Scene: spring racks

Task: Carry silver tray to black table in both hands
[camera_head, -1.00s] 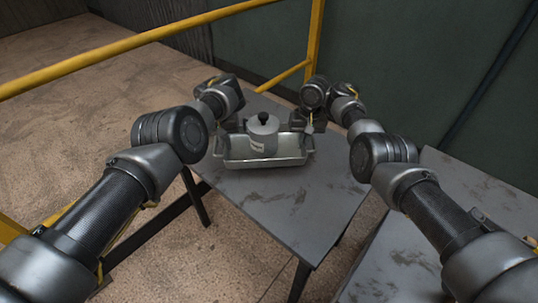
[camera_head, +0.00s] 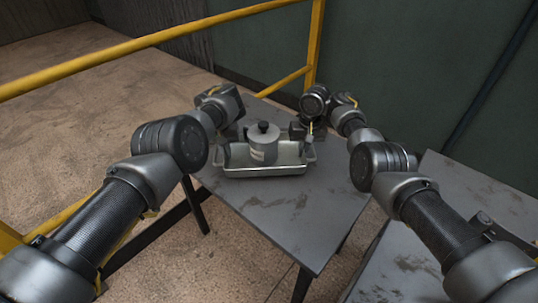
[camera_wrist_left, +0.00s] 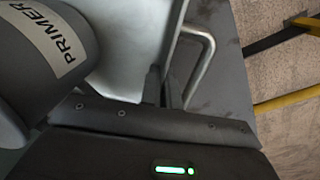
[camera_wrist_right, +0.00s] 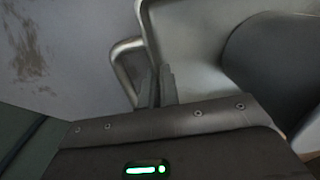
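The silver tray (camera_head: 262,171) is a shallow metal pan with a loop handle at each end. In the head view it is at the far part of a dark grey table; I cannot tell whether it touches the top. A grey lidded can (camera_head: 262,146) with a black knob stands in it; a can marked PRIMER (camera_wrist_left: 45,50) shows in the left wrist view.
The dark grey table (camera_head: 290,222) under the tray has worn patches and a bare near part. A second dark table (camera_head: 500,200) stands at the right, partly behind my right arm. A yellow rail (camera_head: 130,43) runs behind, before a green wall (camera_head: 420,70).

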